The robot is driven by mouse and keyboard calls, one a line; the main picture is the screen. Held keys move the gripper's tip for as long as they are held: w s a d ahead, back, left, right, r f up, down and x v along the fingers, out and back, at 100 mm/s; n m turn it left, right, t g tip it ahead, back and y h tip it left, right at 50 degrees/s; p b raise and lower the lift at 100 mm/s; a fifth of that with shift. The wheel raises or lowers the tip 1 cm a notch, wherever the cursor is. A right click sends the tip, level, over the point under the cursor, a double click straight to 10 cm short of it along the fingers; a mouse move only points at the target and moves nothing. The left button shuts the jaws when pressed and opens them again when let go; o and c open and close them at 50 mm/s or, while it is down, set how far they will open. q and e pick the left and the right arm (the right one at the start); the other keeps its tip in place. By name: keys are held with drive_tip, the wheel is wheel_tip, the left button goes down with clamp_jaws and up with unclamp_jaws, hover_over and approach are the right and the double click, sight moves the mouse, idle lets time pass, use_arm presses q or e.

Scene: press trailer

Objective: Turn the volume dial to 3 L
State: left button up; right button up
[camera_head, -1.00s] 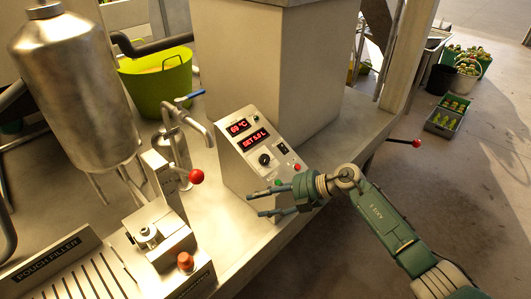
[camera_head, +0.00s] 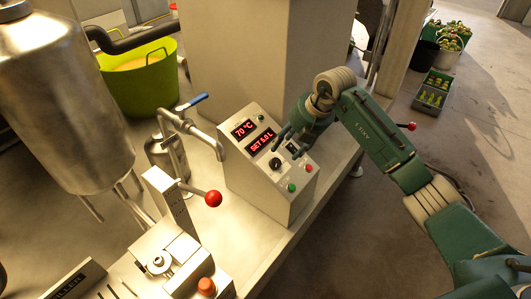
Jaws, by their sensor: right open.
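The control box (camera_head: 262,180) has a slanted grey panel with two red displays. The upper display (camera_head: 244,129) reads 70 °C, and the lower display (camera_head: 262,143) reads SET 5-point-something L, with a last digit that is hard to read. The black volume dial (camera_head: 275,164) sits below the lower display. My right gripper (camera_head: 284,144) is open, with its fingers pointing down over the panel's right part, just above and right of the dial. I cannot tell whether a finger touches the panel. My left gripper is not in view.
A green button (camera_head: 291,188) and a red one (camera_head: 308,168) sit low on the panel. A red-ball lever (camera_head: 212,198) and a blue-handled tap (camera_head: 192,103) stand to the left. A green tub (camera_head: 142,85) is behind. The steel bench continues around the box.

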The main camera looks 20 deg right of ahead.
drive_tip(key=p, duration=0.2)
hover_over(277, 162)
drive_tip(key=s+d, duration=0.1)
drive_tip(key=s, duration=0.1)
wheel_tip(277, 162, down, 5)
drive_tip(key=shift+s+d+f, duration=0.1)
drive_tip(key=shift+f, duration=0.05)
drive_tip(key=p+x, duration=0.1)
drive_tip(key=x, duration=0.3)
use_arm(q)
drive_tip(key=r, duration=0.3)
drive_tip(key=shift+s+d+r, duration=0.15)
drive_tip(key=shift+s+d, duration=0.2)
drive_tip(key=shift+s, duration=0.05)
use_arm(e)
drive_tip(key=shift+w+f, duration=0.2)
drive_tip(key=shift+f, duration=0.05)
drive_tip(key=c, duration=1.2)
